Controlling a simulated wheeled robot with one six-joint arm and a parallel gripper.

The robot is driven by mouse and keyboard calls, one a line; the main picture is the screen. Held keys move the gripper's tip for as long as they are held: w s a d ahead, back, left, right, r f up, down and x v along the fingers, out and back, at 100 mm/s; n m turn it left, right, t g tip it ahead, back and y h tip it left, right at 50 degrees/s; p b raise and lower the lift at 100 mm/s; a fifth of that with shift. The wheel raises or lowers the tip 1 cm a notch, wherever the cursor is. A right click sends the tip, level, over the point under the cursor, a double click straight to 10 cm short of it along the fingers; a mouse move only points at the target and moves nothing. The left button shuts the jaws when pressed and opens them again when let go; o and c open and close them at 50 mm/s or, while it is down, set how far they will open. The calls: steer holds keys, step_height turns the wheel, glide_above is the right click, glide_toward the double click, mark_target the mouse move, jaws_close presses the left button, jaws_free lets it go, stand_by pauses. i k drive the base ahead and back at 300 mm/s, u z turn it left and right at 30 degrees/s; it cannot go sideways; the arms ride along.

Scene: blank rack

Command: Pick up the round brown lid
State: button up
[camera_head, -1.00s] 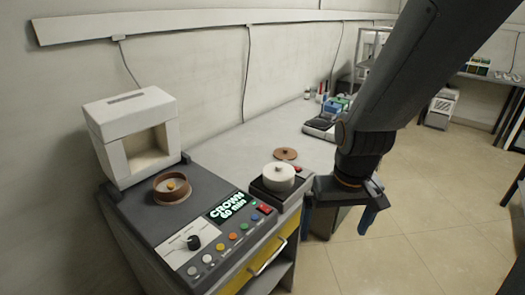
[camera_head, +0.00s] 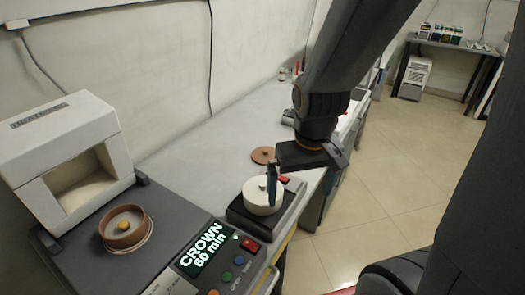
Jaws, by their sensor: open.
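The round brown lid (camera_head: 262,155) lies flat on the grey bench top, just behind the white round pot; a small dark knob shows on it. My gripper (camera_head: 300,175) is open and empty. It hangs to the right of the lid, nearer the camera, with one blue-tipped finger in front of the white pot in the picture. Whether that finger touches the pot I cannot tell. The other finger is near the bench's right edge.
The white pot (camera_head: 258,203) stands on a small black scale-like base (camera_head: 240,217). A brown bowl (camera_head: 124,228) with a yellow piece sits on the dark panel at left, before a white oven-like box (camera_head: 55,135). The bench (camera_head: 195,140) left of the lid is clear.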

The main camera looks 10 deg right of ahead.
mark_target(261, 155)
steer(key=z, duration=0.05)
steer(key=k, duration=0.5)
steer(key=z, duration=1.65)
steer(key=i, duration=1.65)
steer(key=u, duration=2.9)
steer(key=i, duration=0.5)
steer(key=z, duration=0.05)
